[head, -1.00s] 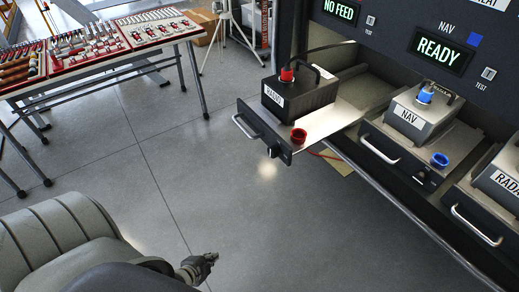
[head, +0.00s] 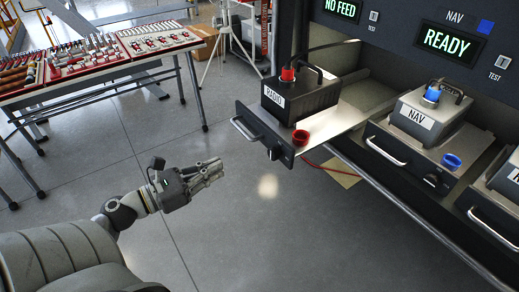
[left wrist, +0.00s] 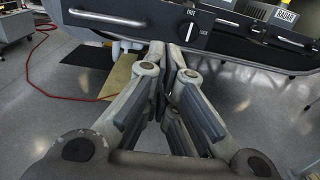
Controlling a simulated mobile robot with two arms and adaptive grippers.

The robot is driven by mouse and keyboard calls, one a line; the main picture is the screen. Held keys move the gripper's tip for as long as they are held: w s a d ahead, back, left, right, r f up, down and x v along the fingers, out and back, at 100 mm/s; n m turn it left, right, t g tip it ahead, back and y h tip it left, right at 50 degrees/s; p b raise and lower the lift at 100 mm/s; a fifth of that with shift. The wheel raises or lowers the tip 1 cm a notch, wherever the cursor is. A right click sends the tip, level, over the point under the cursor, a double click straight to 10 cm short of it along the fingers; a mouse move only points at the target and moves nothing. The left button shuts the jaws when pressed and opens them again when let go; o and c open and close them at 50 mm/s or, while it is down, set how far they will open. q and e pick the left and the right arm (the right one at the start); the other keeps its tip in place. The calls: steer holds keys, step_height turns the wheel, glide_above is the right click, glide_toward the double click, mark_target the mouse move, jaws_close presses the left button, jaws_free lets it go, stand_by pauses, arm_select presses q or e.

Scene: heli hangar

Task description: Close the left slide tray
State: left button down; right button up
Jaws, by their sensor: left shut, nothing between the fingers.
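The left slide tray (head: 318,128) sticks far out of its bay in the head view. It carries a dark box labelled RADIO (head: 300,95) with a red plug on top. Its dark front panel (head: 262,135) has a bar handle (head: 244,129) and a black knob. A red cup-like socket (head: 299,138) stands at its front right corner. My left gripper (head: 220,168) is shut and empty, left of and nearer than the panel, apart from it. The left wrist view shows its closed fingers (left wrist: 172,62) below a dark panel with handle and knob; which tray that is, I cannot tell.
The NAV tray (head: 375,147) sits in the bay to the right, with another tray beyond it. A table with red tool trays (head: 100,75) stands at the back left. A red hose (left wrist: 45,84) lies on the floor.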

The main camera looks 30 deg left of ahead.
arm_select(q)
steer(key=p+x, duration=0.4)
steer(key=x, duration=0.8)
steer(key=shift+w+r, duration=0.15)
steer(key=shift+w+d+p, duration=0.2)
steer(key=shift+w+p, duration=0.25)
steer(key=shift+w, duration=0.15)
glide_toward(329, 113)
steer(key=b+x, duration=0.1)
steer(key=x, duration=0.2)
steer(key=f+b+x, duration=0.1)
steer(key=x, duration=0.2)
steer(key=b+x, duration=0.1)
steer(key=x, duration=0.2)
steer(key=shift+w+f+b, duration=0.3)
steer(key=shift+w+f, duration=0.1)
steer(key=shift+w, duration=0.05)
steer(key=shift+w+d, duration=0.15)
steer(key=shift+w, duration=0.35)
steer(key=shift+r, duration=0.3)
steer(key=shift+r, duration=0.15)
